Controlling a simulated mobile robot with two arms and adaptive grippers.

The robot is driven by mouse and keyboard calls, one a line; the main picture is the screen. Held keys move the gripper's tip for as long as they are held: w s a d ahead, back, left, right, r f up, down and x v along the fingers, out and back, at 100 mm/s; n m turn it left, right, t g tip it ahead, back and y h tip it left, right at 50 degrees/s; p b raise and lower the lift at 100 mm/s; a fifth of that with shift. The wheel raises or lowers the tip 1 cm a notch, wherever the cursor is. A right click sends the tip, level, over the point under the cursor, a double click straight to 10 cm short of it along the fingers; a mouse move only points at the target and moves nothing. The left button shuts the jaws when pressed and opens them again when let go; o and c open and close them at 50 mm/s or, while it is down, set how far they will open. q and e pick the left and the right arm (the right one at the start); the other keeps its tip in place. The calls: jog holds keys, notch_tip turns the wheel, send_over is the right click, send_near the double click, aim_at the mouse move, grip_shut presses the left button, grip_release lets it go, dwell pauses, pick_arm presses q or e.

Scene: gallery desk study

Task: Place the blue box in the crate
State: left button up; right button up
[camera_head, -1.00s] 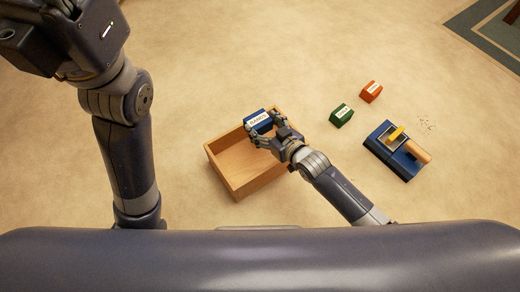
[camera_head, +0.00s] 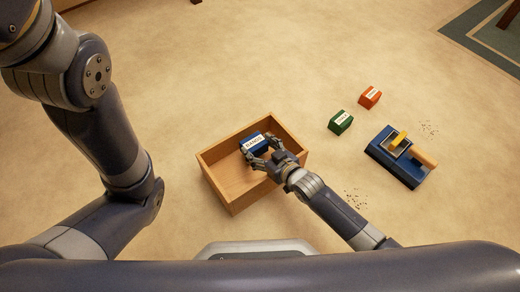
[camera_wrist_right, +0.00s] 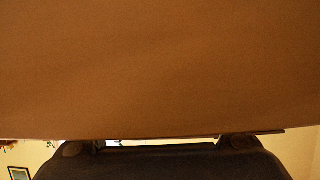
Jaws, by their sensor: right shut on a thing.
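The blue box (camera_head: 252,142) has a white label on top. The right wrist view is filled by a blurred brown surface that I cannot identify, and the box is not recognisable there. My left arm shows at the left, but its gripper is out of view.
A green box (camera_head: 341,122) and a red box (camera_head: 369,97) stand on the carpet right of the crate. A blue tool-like block (camera_head: 398,160) with a yellow piece and a wooden roller lies nearer. Dark specks lie beside it. A green-bordered rug (camera_head: 485,40) is at the far right.

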jog(key=shift+f, duration=0.35)
